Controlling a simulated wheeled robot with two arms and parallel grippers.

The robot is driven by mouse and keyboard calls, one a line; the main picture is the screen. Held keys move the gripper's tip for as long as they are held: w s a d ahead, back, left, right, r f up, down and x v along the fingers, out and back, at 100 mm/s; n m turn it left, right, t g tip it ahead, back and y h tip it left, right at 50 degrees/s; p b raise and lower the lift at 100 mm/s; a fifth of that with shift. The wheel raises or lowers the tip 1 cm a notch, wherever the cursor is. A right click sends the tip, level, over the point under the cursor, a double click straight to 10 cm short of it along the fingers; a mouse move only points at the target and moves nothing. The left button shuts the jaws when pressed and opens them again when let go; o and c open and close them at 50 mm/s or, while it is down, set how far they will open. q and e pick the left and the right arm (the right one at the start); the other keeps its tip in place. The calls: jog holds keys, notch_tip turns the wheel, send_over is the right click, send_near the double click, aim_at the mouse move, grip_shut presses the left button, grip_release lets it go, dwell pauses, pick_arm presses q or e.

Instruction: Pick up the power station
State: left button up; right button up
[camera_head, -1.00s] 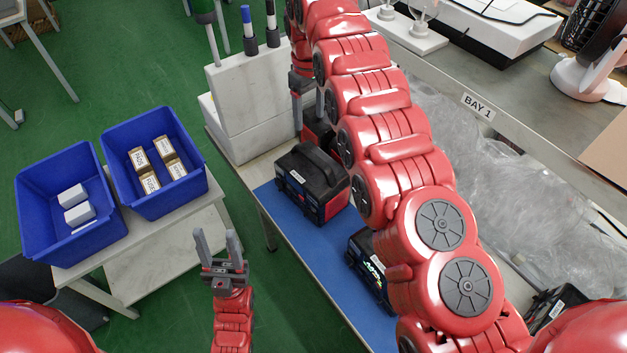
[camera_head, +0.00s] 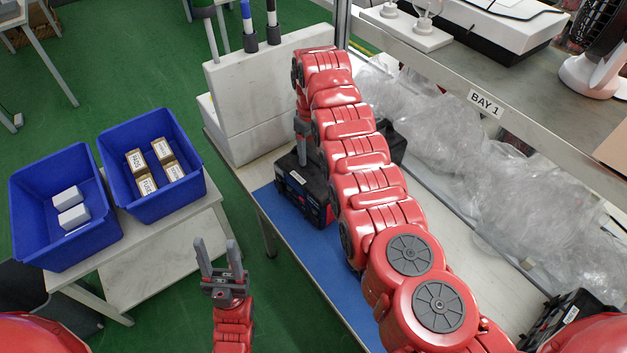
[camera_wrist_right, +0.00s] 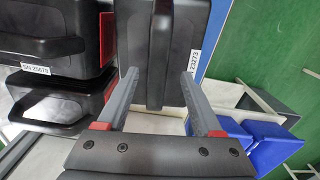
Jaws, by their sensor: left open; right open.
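A black and red power station (camera_head: 292,188) stands on the blue mat (camera_head: 335,282) on the bench, partly hidden by my right arm. My right gripper (camera_head: 302,160) points down over it, open. In the right wrist view, the open fingers of the right gripper (camera_wrist_right: 159,78) are on either side of the raised black handle of the power station (camera_wrist_right: 160,60). A white label with a number shows on its side. I cannot tell whether the fingers touch the handle. My left gripper (camera_head: 220,262) is open and empty, left of the bench, apart from the power station.
Black units with red parts (camera_wrist_right: 48,55) stand beside the power station. Another black unit (camera_head: 568,318) is at the lower right. Two blue bins (camera_head: 155,208) stand on a side table. A pale block (camera_head: 255,105) is behind the power station; a shelf (camera_head: 500,125) runs along the right.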

aim_at(314, 156)
jog(key=f, duration=0.3)
jog(key=shift+d, duration=0.2)
jog(key=shift+w+a+f, duration=0.1)
jog(key=shift+f, duration=0.1)
jog(key=shift+f, duration=0.15)
grip_shut()
dwell(1.2)
